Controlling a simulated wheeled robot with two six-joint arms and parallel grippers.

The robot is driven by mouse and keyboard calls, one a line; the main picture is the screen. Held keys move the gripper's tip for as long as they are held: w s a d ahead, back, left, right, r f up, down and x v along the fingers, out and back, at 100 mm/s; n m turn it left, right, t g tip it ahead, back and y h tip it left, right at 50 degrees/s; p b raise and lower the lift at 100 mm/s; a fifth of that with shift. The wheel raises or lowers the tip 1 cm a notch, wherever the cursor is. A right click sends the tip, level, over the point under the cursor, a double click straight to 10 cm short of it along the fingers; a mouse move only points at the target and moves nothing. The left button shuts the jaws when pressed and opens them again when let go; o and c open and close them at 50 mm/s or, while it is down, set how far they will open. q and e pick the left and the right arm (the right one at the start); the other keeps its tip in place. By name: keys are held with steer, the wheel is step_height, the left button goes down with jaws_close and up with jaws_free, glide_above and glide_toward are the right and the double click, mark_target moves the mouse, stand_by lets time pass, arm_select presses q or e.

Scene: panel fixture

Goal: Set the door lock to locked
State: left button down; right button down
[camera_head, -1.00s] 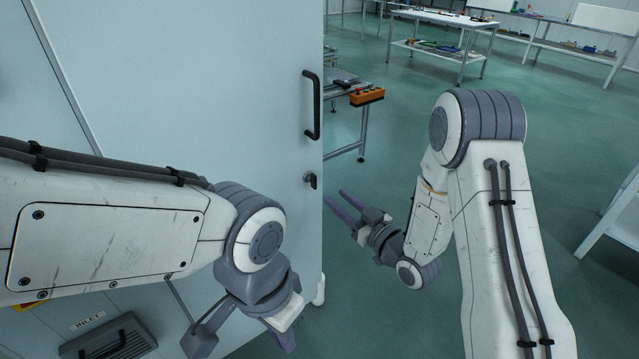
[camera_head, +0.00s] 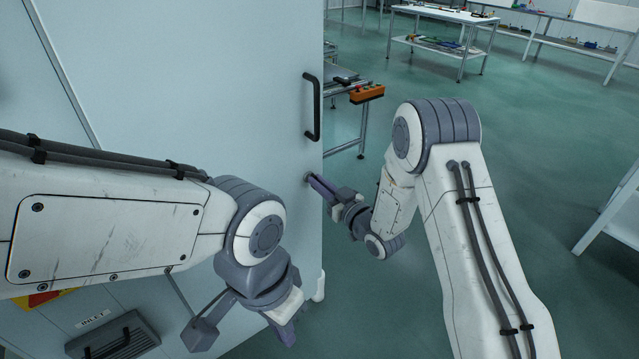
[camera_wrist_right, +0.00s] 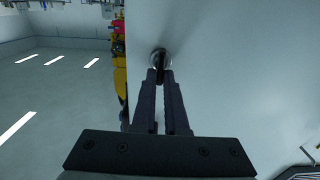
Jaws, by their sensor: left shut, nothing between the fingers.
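The door lock (camera_head: 307,177) is a small round metal fitting near the free edge of the pale door (camera_head: 220,90), mostly hidden by my right gripper in the head view. In the right wrist view, its round base (camera_wrist_right: 160,54) shows at the fingertips, with a dark turn piece between them. My right gripper (camera_head: 314,183) reaches in from the right. Its fingers (camera_wrist_right: 160,76) are close together on either side of the turn piece and look shut on it. My left gripper (camera_head: 284,332) is shut and empty, low in front of the door, apart from the lock.
A black pull handle (camera_head: 313,105) sticks out above the lock. An orange button box (camera_head: 367,93) sits on a bench behind the door edge. An INLET vent (camera_head: 112,345) is at the lower left. Open green floor (camera_head: 540,150) lies to the right.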

steer(key=shift+m, duration=0.3)
steer(key=m, duration=0.5)
steer(key=m+b, duration=0.1)
steer(key=m, duration=0.5)
steer(key=f+m, duration=0.1)
steer(key=m, duration=0.5)
steer(key=shift+w+d, duration=0.3)
steer(key=shift+d, duration=0.1)
steer(key=shift+f+m, duration=0.1)
steer(key=shift+m, duration=0.2)
steer(key=c, duration=0.9)
jaws_free()
steer(key=shift+c, duration=0.2)
steer(key=shift+d+b, duration=0.1)
steer(key=shift+b, duration=0.2)
